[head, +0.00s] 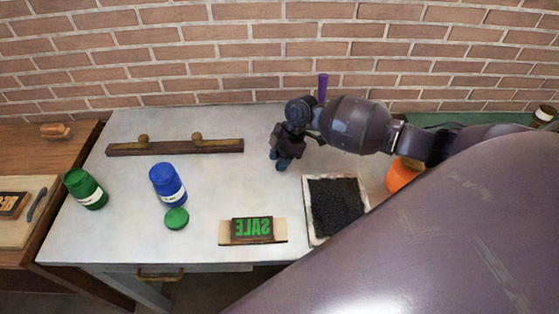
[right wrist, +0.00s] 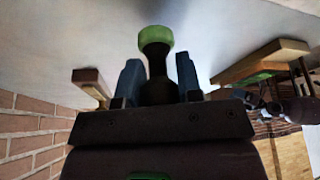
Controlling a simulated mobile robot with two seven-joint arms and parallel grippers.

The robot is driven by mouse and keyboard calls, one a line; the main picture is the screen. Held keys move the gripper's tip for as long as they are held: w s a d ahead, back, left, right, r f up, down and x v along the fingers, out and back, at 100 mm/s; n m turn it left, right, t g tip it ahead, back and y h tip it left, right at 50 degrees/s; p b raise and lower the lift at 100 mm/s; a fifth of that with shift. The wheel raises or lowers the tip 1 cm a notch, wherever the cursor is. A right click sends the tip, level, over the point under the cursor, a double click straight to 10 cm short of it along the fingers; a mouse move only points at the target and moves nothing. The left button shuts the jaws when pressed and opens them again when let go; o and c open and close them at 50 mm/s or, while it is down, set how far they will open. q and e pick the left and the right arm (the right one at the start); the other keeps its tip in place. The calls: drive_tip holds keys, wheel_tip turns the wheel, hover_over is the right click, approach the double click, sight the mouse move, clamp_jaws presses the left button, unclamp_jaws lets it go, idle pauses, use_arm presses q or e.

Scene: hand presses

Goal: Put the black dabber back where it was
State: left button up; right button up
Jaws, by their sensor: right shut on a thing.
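My right gripper (head: 278,160) hangs above the pale table, left of the black-filled tray. In the right wrist view its two blue-grey fingers (right wrist: 158,80) are shut on a dabber with a dark waisted handle (right wrist: 157,65). The dabber's far round end (right wrist: 155,38) is green, not black. In the head view the gripper hides the dabber. My left gripper is not in view. A purple upright handle (head: 322,88) stands behind my right arm, its lower part hidden.
A wooden bar with two knobs (head: 175,147) lies at the back. The tray (head: 307,205) is at right; an orange jar (head: 402,175) is partly hidden.

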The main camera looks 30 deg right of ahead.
drive_tip(key=shift+f, duration=0.6)
drive_tip(key=o, duration=0.9)
drive_tip(key=shift+f, duration=0.1)
drive_tip(key=v, duration=1.2)
